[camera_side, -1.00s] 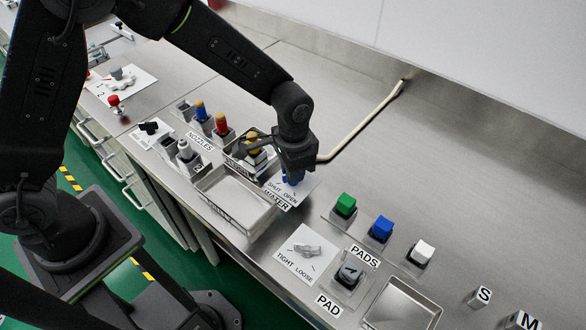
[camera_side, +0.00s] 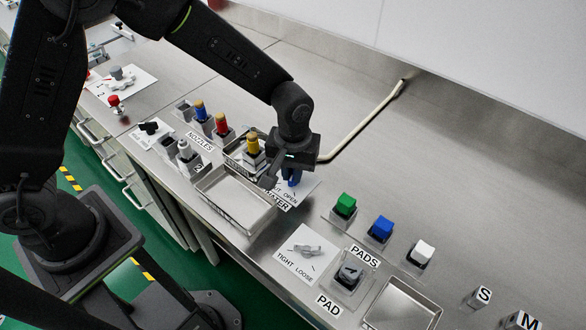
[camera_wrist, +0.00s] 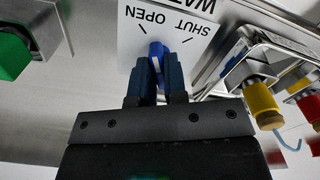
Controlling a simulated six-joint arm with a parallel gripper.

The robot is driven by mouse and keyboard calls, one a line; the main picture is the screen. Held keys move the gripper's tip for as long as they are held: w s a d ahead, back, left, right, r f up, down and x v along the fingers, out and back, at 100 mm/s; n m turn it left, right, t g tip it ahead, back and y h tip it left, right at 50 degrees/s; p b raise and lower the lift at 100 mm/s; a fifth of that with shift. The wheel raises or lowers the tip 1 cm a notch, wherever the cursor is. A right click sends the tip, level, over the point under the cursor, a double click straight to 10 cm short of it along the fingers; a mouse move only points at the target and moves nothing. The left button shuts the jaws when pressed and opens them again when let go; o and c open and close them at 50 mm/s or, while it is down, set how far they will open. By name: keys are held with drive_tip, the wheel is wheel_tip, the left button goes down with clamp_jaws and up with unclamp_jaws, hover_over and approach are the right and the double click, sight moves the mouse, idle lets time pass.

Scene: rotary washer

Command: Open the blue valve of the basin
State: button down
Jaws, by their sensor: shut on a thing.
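The blue valve (camera_side: 294,178) stands on a white card marked SHUT and OPEN (camera_side: 283,197), beside the empty metal basin (camera_side: 226,222). In the wrist view the valve's blue handle (camera_wrist: 157,50) lies between the two fingers of my gripper (camera_wrist: 156,72), which is shut on it. The handle's tip points up between the two card marks, and the card (camera_wrist: 132,32) reads upside down there. In the side view my gripper (camera_side: 290,170) hides most of the valve. The lower part of the handle is hidden by the fingers.
Nozzles with blue, red and yellow tops (camera_side: 253,144) stand close left of my gripper. A bent pale pipe (camera_side: 365,120) runs behind it. Green (camera_side: 345,204), blue (camera_side: 380,228) and white pads (camera_side: 422,250) stand at the right.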

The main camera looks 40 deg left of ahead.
drive_tip(key=shift+n, duration=1.6)
drive_tip(key=c, duration=1.2)
unclamp_jaws()
drive_tip(key=shift+o, duration=0.2)
drive_tip(key=shift+r, duration=0.15)
wheel_tip(320, 180, up, 14)
drive_tip(key=shift+f, duration=0.2)
